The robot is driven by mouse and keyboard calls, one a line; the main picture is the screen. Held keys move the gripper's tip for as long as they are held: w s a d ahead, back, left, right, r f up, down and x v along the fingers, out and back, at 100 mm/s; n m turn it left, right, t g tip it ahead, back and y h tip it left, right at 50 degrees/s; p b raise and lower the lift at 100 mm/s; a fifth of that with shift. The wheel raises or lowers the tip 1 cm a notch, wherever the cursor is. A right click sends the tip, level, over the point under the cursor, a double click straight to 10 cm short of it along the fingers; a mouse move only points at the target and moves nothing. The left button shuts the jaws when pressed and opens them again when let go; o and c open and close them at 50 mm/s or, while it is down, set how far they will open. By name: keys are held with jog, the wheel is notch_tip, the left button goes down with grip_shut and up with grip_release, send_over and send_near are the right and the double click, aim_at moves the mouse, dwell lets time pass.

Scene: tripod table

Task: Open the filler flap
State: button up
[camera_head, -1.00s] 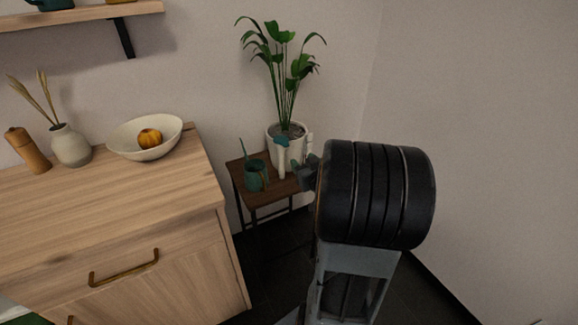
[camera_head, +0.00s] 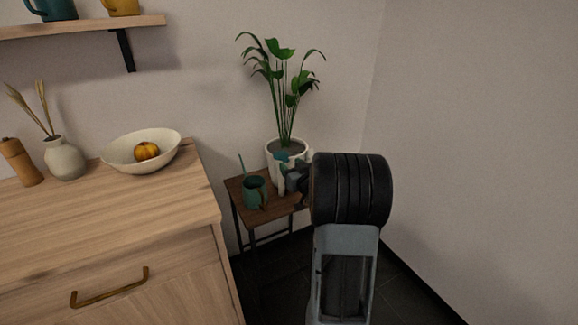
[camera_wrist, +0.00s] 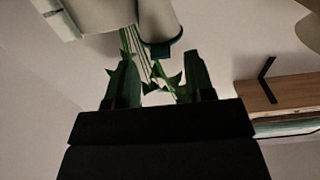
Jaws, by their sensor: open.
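The filler flap (camera_head: 282,157) appears as a small teal cap on a white spout at the front of the white plant pot (camera_head: 274,148). In the wrist view, which looks inverted, the flap (camera_wrist: 158,49) is a dark teal piece across the end of the pale spout (camera_wrist: 158,18). It looks closed. My gripper (camera_head: 292,180) is just in front of the pot, partly hidden by my wrist. In the wrist view my gripper (camera_wrist: 160,80) has its fingers apart with nothing held between them. The flap is beyond the gap, apparently untouched.
The pot and a green mug (camera_head: 255,193) with a stick in it stand on a small brown table (camera_head: 236,190). A wooden cabinet (camera_head: 150,215) with a bowl (camera_head: 125,160) is at left. A wall shelf (camera_head: 85,27) is above it. Walls meet behind the plant.

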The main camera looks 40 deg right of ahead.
aim_at(282, 157)
jog(key=shift+w+d, duration=0.1)
jog(key=shift+w, duration=0.9)
grip_shut()
